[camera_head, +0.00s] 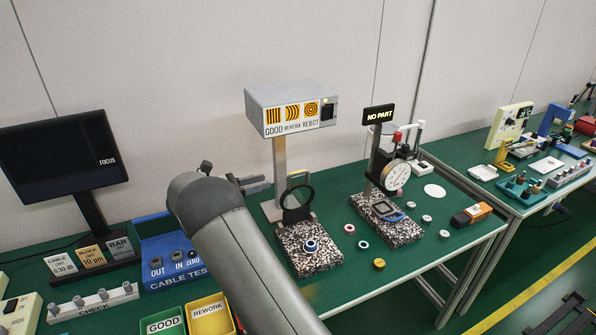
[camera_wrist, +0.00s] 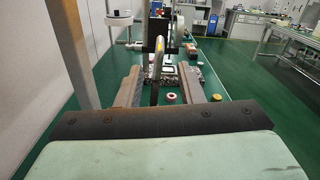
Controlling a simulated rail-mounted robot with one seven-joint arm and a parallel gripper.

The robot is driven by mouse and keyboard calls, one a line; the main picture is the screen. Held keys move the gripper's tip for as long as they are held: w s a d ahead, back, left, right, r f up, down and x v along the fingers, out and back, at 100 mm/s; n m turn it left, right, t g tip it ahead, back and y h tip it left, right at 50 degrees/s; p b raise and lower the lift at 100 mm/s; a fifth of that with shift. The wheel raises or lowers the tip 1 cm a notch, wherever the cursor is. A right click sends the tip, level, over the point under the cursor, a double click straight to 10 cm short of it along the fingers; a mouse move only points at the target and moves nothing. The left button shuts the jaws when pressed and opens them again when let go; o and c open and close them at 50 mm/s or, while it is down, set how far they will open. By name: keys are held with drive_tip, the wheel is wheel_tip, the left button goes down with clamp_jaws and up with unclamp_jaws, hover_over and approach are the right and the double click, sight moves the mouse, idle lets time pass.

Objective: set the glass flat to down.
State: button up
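The glass flat (camera_head: 297,203) is a round, dark-rimmed glass standing raised, roughly upright and slightly tilted, on the stand under the GOOD/REWORK/REJECT lamp box (camera_head: 291,107). Below it, a blue-ringed white part (camera_head: 311,246) lies on the speckled stone base (camera_head: 325,262). My gripper (camera_head: 264,184) is behind and left of the stand's post, partly hidden by my arm. In the wrist view my gripper (camera_wrist: 160,72) has its two fingers apart. The flat's dark rim (camera_wrist: 154,88) shows nearly edge-on between them; contact cannot be told.
The dial gauge stand (camera_head: 396,176) with the NO PART sign is to the right. Small rings and a yellow disc (camera_head: 379,264) lie between. The lamp post (camera_head: 281,165) rises close to my gripper. GOOD and REWORK trays (camera_head: 208,318) are at the front.

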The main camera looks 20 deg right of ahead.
sight(290, 175)
drive_tip(key=d+p, duration=0.2)
drive_tip(key=d, duration=1)
drive_tip(key=shift+d, duration=0.35)
clamp_jaws()
